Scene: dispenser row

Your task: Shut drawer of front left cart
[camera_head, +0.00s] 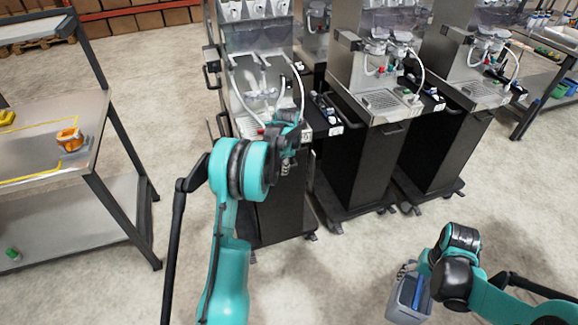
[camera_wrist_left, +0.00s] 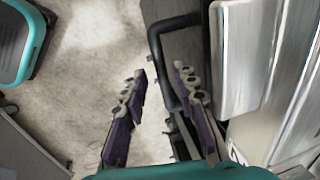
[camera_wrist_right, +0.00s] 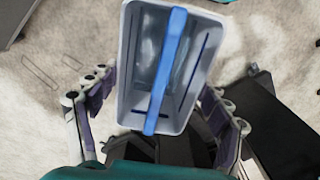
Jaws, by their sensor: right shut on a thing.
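The front left cart (camera_head: 270,205) has a dark body and a steel dispenser top (camera_head: 262,70). My left gripper (camera_head: 287,160) is at its front side, partly hidden by my own arm. In the left wrist view my left gripper (camera_wrist_left: 160,73) is open and empty, its fingers apart. A black bar handle (camera_wrist_left: 155,50) on the cart lies just beyond the fingertips, close to the right finger. How far the drawer stands out cannot be told. My right gripper (camera_wrist_right: 155,100) is shut on a grey bin (camera_wrist_right: 130,75) with a blue bar, away from the cart; the bin also shows in the head view (camera_head: 405,300).
Two similar carts (camera_head: 355,160) (camera_head: 435,150) stand to the right, with little room between. A table (camera_head: 50,140) with an orange part (camera_head: 70,138) stands at left. The floor in front of the carts is mostly clear.

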